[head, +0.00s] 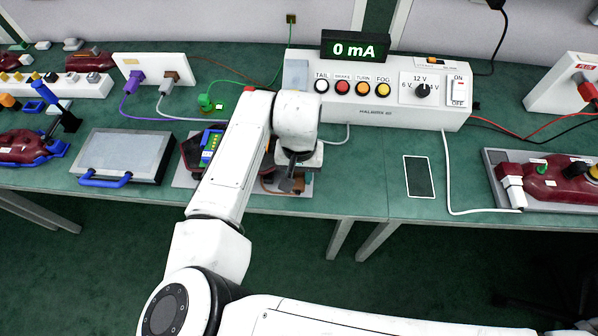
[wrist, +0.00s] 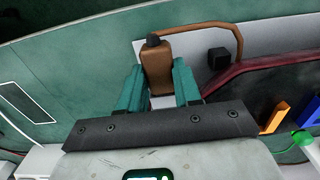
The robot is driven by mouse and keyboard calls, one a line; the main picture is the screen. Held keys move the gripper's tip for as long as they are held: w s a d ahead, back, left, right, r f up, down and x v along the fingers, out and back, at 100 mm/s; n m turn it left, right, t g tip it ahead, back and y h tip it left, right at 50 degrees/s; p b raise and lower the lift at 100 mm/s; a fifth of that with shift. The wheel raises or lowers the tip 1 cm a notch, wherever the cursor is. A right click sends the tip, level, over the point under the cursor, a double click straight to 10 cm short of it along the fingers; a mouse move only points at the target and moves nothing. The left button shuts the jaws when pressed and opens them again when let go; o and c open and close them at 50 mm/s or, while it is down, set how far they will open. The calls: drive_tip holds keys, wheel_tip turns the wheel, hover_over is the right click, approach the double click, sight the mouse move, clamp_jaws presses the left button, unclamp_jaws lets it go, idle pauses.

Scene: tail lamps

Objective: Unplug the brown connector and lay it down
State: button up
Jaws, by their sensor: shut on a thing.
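In the wrist view a brown connector (wrist: 157,68) stands between the two teal fingers of my gripper (wrist: 158,82), which are shut on its sides. A brown cable (wrist: 205,27) curves from its far end to the right. A pale plate (wrist: 226,40) lies under and behind it. The connector's lower end is hidden, so I cannot tell whether it is still seated. In the head view my gripper (head: 290,184) points down at the plate near the table's front edge, and my arm hides most of the lamp there.
A dark red lamp edge (wrist: 245,66) and a small black block (wrist: 218,57) are close to the right in the wrist view. The tester box (head: 385,92) reads 0 mA. Bare green table (head: 360,160) lies right of my gripper.

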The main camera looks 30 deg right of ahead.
sight(298, 188)
drive_tip(key=shift+s+a+p, duration=0.45)
drive_tip(key=shift+s+p, duration=0.05)
drive_tip(key=shift+s, duration=0.15)
drive_tip(key=shift+s+a+p, duration=0.4)
drive_tip(key=shift+s+p, duration=0.05)
drive_tip(key=shift+s, duration=0.15)
clamp_jaws()
drive_tip(key=shift+s+a+p, duration=0.45)
drive_tip(key=shift+s+a, duration=0.05)
drive_tip(key=shift+s, duration=0.15)
